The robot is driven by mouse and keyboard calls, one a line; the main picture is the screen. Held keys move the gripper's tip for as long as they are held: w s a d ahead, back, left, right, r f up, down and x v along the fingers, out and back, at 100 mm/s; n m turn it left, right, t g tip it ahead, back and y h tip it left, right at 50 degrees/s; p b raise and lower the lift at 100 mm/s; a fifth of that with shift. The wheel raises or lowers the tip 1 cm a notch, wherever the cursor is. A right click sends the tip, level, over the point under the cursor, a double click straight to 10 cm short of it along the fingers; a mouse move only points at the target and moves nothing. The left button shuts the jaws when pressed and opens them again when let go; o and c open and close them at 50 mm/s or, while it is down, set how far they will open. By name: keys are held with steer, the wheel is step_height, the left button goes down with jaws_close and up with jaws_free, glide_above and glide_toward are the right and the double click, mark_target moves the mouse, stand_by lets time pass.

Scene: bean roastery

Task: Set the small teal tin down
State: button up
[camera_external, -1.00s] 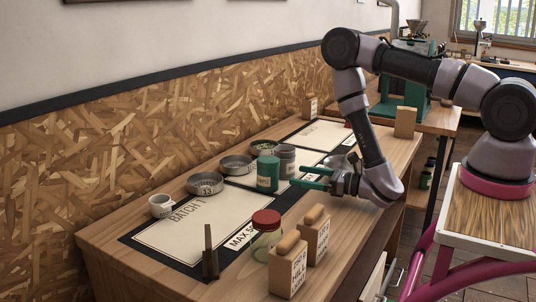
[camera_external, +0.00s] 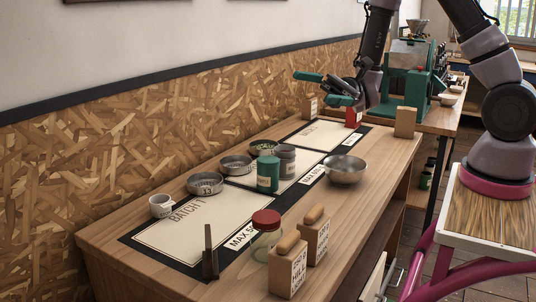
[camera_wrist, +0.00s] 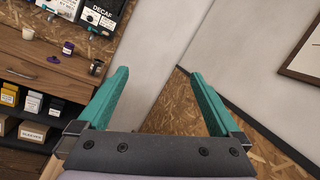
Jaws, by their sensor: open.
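The small teal tin (camera_external: 268,174) stands upright on the wooden bench, at the edge of the Batch 1 mat (camera_external: 178,238), in front of a grey tin (camera_external: 287,158). My gripper (camera_external: 308,82) is open and empty, raised well above the bench, up and to the right of the teal tin. In the wrist view my gripper (camera_wrist: 165,100) shows its two teal fingers spread wide with nothing between them. The teal tin is not in the wrist view.
Metal bowls (camera_external: 205,184) stand behind the tin, with a white cup (camera_external: 161,206) at left. A larger bowl (camera_external: 345,169) stands to the right. A red-lidded jar (camera_external: 266,235) and wooden blocks (camera_external: 288,270) stand in front. The wall (camera_wrist: 165,40) fills much of the wrist view.

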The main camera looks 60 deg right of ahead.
steer(key=s+d+r+n+g+h, duration=0.1)
steer(key=s+r+n+g+h, duration=0.15)
steer(key=s+n+h, duration=0.35)
steer(key=s+d+r+n+g+h, duration=0.1)
steer(key=s+d+n+g+h, duration=0.15)
steer(key=s, duration=0.55)
steer(key=d+r+n+t+h, duration=0.1)
steer(key=d+r+t+h, duration=0.2)
steer(key=d, duration=0.4)
steer(key=d+r+n+t+h, duration=0.1)
steer(key=d+r+t+h, duration=0.3)
steer(key=d+t+h, duration=0.2)
steer(key=shift+s+d+r+h, duration=0.15)
steer(key=shift+s+d+h, duration=0.05)
steer(key=shift+d+h, duration=0.25)
